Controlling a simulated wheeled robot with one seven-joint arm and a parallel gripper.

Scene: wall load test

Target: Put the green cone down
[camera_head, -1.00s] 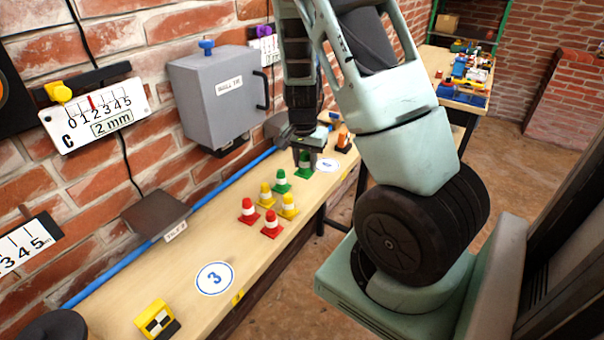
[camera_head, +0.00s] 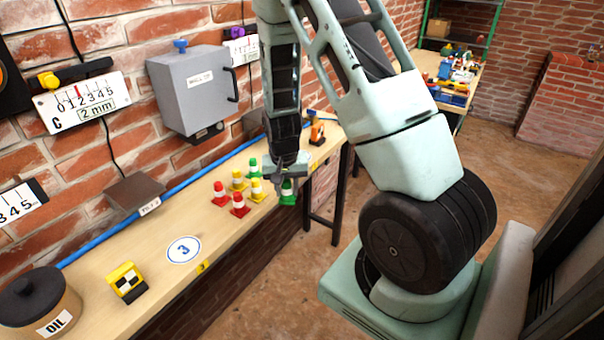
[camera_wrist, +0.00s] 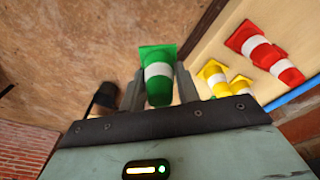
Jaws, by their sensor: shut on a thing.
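My gripper (camera_head: 286,178) is shut on a green cone with a white band (camera_head: 288,193). In the wrist view the gripper (camera_wrist: 158,84) has one finger on each side of the green cone (camera_wrist: 158,60). Brown floor shows behind the held cone there, with the bench edge to its right. In the head view the held cone is at the front edge of the wooden bench (camera_head: 130,240); I cannot tell whether it touches the bench. A second green cone (camera_head: 254,168) stands on the bench to its left.
Two yellow cones (camera_head: 239,180) and two red cones (camera_head: 220,194) stand close by on the bench. A round "3" mark (camera_head: 184,249) lies on bare bench nearer the camera. A grey wall box (camera_head: 195,90) hangs above, and a blue pipe (camera_head: 190,180) runs along the wall.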

